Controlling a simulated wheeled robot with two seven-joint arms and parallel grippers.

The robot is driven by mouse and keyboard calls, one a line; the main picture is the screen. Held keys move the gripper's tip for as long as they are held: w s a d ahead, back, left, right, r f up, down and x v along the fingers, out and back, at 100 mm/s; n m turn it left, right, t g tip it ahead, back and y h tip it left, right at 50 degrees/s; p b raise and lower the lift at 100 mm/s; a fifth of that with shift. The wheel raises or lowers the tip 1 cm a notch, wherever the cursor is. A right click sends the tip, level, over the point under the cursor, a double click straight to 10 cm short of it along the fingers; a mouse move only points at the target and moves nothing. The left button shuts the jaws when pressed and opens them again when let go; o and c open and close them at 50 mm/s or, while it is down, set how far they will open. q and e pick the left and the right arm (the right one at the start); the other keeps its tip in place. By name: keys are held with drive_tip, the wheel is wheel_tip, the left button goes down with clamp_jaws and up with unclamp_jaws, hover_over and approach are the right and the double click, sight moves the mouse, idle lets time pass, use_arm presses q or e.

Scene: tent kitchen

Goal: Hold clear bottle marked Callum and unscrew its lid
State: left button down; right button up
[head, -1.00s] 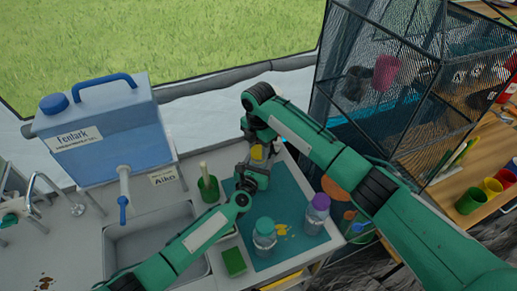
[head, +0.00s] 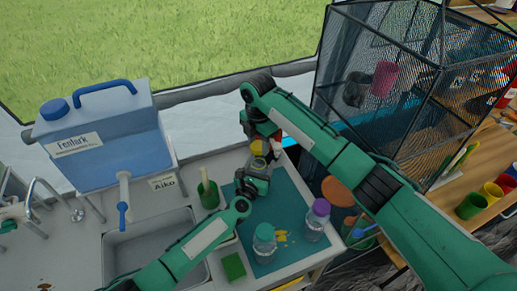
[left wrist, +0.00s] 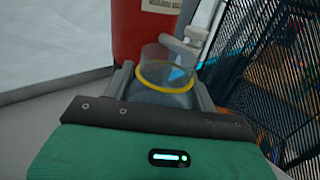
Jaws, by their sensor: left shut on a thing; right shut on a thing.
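My left gripper (head: 257,168) is shut on a clear bottle above the far end of the blue-green mat (head: 293,204). In the left wrist view the clear bottle (left wrist: 166,96) sits between the jaws, with a yellow ring (left wrist: 166,75) around it and a clear part above. The yellow lid (head: 259,147) shows in the head view just beyond the left gripper. My right gripper (head: 272,146) is shut at the lid; part of it shows beside the bottle in the left wrist view (left wrist: 188,46). I cannot tell whether lid and bottle touch. No name on the bottle is readable.
Two other clear bottles, one with a teal lid (head: 264,240) and one with a purple lid (head: 316,222), stand at the mat's near end. A red cylinder (left wrist: 140,30) is behind the held bottle.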

use_arm(q)
drive_tip(key=shift+c, duration=1.9)
unclamp_jaws()
